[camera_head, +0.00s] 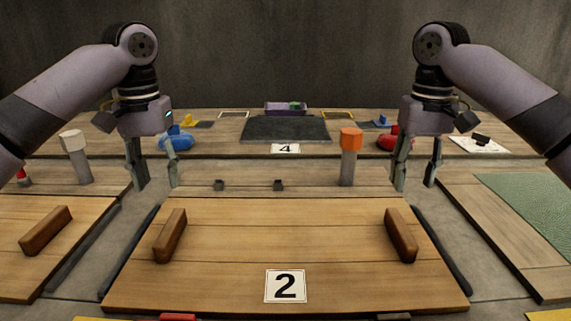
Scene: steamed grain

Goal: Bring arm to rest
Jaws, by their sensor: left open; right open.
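My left gripper (152,176) is open and empty, pointing down at the left, above the far left corner of the wooden board (285,220) marked 2. My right gripper (417,176) is open and empty, pointing down at the right, above that board's far right corner. Both arms come in from the sides, roughly mirrored. The board carries a left wooden handle (170,236) and a right wooden handle (401,235). Neither gripper touches a handle.
An orange-topped post (350,157) stands left of my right gripper, a white-topped post (76,157) left of my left gripper. A blue object (181,141) and a red object (390,142) sit behind the grippers. A dark mat (285,129) and purple bin (286,108) lie farther back.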

